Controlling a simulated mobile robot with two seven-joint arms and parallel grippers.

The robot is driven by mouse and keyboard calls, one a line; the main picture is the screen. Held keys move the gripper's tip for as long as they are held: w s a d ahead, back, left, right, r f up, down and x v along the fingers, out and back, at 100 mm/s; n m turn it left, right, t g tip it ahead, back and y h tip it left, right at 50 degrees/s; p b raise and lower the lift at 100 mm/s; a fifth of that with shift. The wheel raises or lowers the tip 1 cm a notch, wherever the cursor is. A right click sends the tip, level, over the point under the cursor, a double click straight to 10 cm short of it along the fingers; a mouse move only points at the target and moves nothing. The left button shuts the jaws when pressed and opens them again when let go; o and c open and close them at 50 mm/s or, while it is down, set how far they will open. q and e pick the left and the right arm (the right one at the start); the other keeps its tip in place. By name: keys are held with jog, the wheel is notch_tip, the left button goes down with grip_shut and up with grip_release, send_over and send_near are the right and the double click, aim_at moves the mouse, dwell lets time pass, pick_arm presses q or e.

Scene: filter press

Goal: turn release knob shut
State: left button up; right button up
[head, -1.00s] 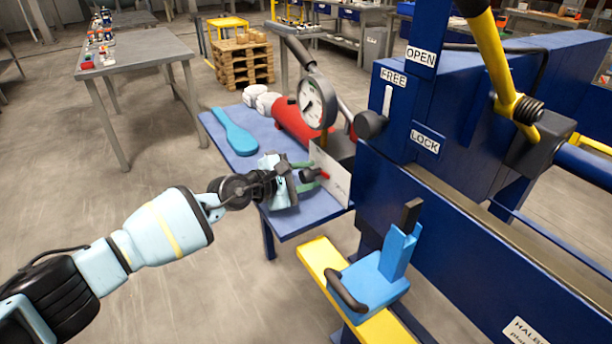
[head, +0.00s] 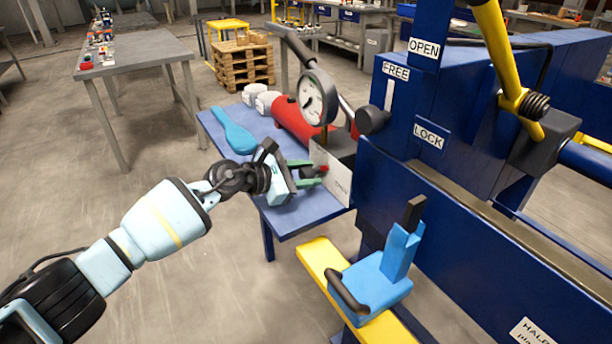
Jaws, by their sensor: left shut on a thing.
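The release knob (head: 323,169), dark with a red mark, sits at the white plate (head: 333,176) on the press's left side, below the pressure gauge (head: 312,97). My left gripper (head: 310,171) has its green-tipped fingers around the knob and is shut on it. The fingers partly hide the knob, so its exact turn angle is hard to read. The gripper body is tilted, its dark edge up. My right gripper is not in view.
The blue press frame (head: 440,215) with OPEN, FREE and LOCK labels fills the right. A blue side table (head: 300,222) under the gripper holds a light-blue paddle (head: 232,130) and a red cylinder (head: 290,122). A light-blue block with handle (head: 372,285) stands on a yellow beam.

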pick_arm(q)
jog(key=shift+f+n+g, duration=0.1)
jog(key=shift+n+g, duration=0.2)
jog(key=shift+n, duration=0.3)
jog(key=o, duration=1)
jog(key=shift+c, duration=0.2)
jog(key=shift+a, duration=0.1)
